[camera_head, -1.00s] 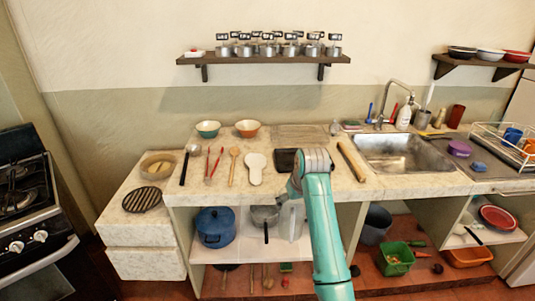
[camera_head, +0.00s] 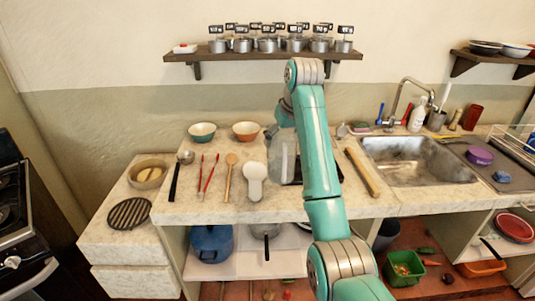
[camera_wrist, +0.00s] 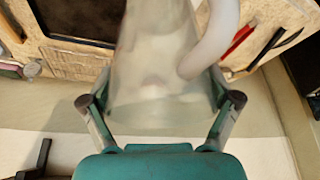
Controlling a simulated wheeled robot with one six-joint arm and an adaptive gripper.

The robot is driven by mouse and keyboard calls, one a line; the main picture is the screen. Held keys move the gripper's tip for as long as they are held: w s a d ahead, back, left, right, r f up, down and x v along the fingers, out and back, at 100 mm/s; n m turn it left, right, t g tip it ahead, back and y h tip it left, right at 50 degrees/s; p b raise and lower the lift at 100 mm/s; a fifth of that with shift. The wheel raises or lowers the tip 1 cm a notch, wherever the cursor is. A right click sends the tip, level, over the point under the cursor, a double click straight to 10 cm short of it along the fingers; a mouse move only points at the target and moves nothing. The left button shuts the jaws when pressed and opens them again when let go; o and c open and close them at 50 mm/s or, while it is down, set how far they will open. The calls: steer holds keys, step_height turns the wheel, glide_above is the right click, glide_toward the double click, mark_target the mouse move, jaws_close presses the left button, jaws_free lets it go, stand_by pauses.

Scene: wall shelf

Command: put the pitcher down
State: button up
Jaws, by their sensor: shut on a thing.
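The pitcher is a see-through, pale vessel with a thick whitish handle. It fills the middle of the wrist view (camera_wrist: 150,75), with its handle on the right side. My gripper (camera_wrist: 158,92) is shut on it, one finger on each side. In the head view the pitcher (camera_head: 283,162) shows beside my arm, in front of the worktop (camera_head: 225,212) in the picture. My arm hides part of it and most of my gripper. I cannot tell its exact height over the worktop.
A rolling pin (camera_head: 362,172) and the sink (camera_head: 420,160) are to the right. Two bowls stand behind. A wall shelf (camera_head: 265,57) holds several small pots.

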steer(key=shift+w, duration=0.3)
steer(key=shift+w+f, duration=0.1)
steer(key=shift+f, duration=4.8)
steer(key=o, duration=1.4)
steer(key=shift+f, duration=0.15)
steer(key=shift+o, duration=0.8)
